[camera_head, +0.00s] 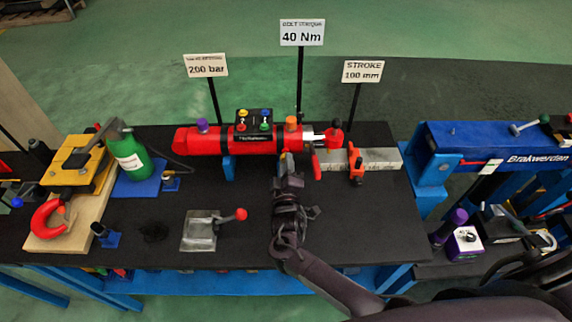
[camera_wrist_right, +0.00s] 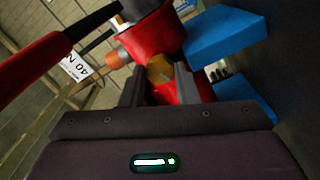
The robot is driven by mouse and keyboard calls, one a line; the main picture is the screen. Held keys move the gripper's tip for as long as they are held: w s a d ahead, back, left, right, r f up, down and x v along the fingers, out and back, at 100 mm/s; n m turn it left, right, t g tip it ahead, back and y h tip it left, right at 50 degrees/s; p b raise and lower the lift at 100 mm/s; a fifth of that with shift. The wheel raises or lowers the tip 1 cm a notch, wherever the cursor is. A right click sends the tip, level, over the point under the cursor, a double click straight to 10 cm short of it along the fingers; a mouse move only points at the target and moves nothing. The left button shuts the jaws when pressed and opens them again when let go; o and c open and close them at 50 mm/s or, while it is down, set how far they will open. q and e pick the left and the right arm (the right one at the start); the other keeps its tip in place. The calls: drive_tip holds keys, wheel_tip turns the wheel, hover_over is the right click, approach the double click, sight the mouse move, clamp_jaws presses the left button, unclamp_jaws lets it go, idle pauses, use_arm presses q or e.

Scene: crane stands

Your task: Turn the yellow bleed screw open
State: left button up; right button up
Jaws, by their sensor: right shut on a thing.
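The red cylinder (camera_head: 215,140) lies across the black bench, and it also shows in the right wrist view (camera_wrist_right: 155,35). The yellow bleed screw (camera_wrist_right: 159,68) is on the cylinder's near side, between the two fingers of my right gripper (camera_wrist_right: 160,82). In the head view my right gripper (camera_head: 287,166) reaches the cylinder from the front and covers most of the screw. The gripper is shut on the screw. How far the screw is turned cannot be told. My left gripper is not in view.
A blue support (camera_head: 229,168) holds the cylinder. A black block with coloured knobs (camera_head: 254,122) sits on top. A metal plate with a red-knobbed lever (camera_head: 200,232) lies front left. A green bottle (camera_head: 131,158) stands left. The bench right of my forearm is mostly clear.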

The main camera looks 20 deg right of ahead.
drive_tip(key=shift+f, duration=0.1)
drive_tip(key=o, duration=1)
drive_tip(key=b+v, duration=0.1)
drive_tip(key=v, duration=0.7)
